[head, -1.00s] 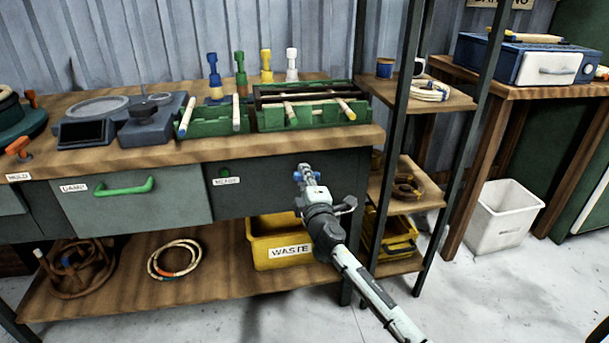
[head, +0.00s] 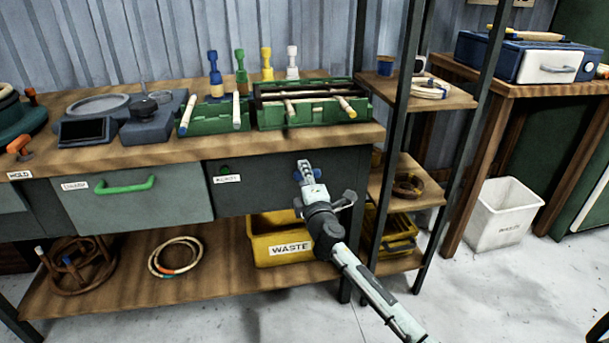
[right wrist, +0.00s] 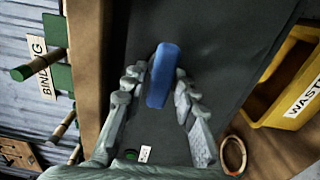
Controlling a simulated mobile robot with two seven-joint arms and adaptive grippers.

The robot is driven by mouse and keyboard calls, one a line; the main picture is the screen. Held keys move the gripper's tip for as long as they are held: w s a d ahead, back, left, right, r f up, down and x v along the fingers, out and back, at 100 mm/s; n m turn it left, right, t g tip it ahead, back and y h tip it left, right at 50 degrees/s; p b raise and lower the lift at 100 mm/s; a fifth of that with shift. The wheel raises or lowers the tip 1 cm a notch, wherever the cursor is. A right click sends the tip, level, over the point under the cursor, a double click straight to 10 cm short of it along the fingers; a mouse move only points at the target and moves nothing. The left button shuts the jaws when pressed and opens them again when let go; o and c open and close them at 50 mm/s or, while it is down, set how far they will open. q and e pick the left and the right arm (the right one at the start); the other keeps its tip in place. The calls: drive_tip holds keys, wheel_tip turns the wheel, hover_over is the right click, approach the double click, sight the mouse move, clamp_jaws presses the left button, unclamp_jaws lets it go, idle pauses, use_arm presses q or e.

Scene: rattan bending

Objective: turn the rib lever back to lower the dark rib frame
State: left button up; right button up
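A blue handle (right wrist: 162,75), which looks like the rib lever, stands out at the bench front in the right wrist view. My right gripper (head: 305,167) is at it, and its fingertips lie close along both sides of the handle, looking shut on it. Blue shows on both sides of the fingers in the head view. Dark bars, probably the rib frame (head: 300,90), lie across the green tray (head: 305,118) on the bench top. The lever's pivot is hidden. My left gripper is not in view.
Pale rods (head: 345,106) rest at the tray, with several coloured pegs behind. A yellow waste bin (head: 285,249) stands below the bench, close under my right arm. A dark shelf post (head: 400,105) rises right of it. Open floor lies at the front.

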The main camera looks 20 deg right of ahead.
drive_tip(key=shift+o, duration=0.7)
drive_tip(key=v, duration=1.2)
